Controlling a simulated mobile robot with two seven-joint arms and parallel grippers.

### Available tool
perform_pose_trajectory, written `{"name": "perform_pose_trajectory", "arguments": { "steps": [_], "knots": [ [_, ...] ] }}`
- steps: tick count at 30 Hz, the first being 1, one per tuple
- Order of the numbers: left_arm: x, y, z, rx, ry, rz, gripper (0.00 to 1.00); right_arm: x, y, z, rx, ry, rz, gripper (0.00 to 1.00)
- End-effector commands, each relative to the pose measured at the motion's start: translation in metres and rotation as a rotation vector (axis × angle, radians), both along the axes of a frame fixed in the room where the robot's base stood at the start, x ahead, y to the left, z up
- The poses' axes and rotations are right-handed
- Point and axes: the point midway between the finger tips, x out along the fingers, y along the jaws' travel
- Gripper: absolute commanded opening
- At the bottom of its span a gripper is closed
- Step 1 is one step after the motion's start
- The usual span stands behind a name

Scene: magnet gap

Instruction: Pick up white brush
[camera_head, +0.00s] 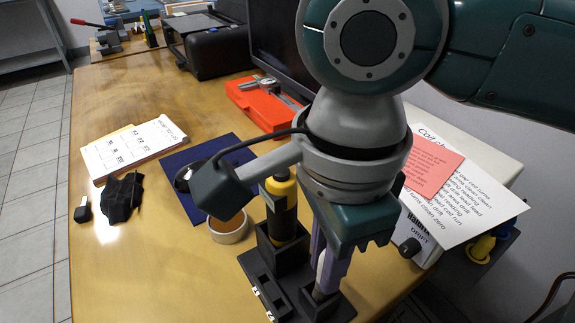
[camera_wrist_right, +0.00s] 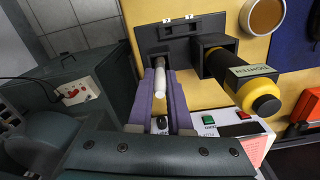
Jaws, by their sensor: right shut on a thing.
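The white brush (camera_wrist_right: 171,82) is a slim white stick, seen in the right wrist view between the two purple fingers of my right gripper (camera_wrist_right: 160,98). The fingers are shut on it. Its far end is at the slot of a black holder (camera_wrist_right: 178,27); I cannot tell whether it is clear of the slot. In the head view my right gripper (camera_head: 328,262) points down at the holder's front right socket, and the brush is mostly hidden by the fingers. My left gripper is not in view.
A yellow and black tool (camera_head: 281,208) stands upright in the holder, close left of my right gripper. A round cup (camera_head: 228,232) and a blue mat (camera_head: 215,150) lie further left. White papers (camera_head: 462,190) lie right.

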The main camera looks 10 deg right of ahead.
Motion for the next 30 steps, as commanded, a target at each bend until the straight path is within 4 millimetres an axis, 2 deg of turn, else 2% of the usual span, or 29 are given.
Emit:
{"name": "perform_pose_trajectory", "arguments": {
  "steps": [1, 5, 15, 18, 24, 30],
  "knots": [
    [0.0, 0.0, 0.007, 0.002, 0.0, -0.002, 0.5, 0.0, 0.001, 0.013, 0.002, -0.002, 0.001, 0.0],
    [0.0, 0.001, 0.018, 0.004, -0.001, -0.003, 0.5, 0.001, 0.001, 0.043, 0.003, -0.003, 0.002, 0.0],
    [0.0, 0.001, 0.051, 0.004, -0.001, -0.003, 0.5, 0.001, 0.0, 0.137, 0.001, -0.003, 0.002, 0.0],
    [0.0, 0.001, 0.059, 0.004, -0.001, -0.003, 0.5, 0.001, 0.0, 0.156, 0.0, -0.003, 0.002, 0.0],
    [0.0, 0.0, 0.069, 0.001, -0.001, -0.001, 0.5, 0.0, 0.0, 0.173, -0.001, 0.0, 0.001, 0.0],
    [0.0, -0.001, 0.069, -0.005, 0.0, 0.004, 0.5, 0.0, 0.0, 0.174, 0.0, 0.001, 0.001, 0.0]
  ]
}}
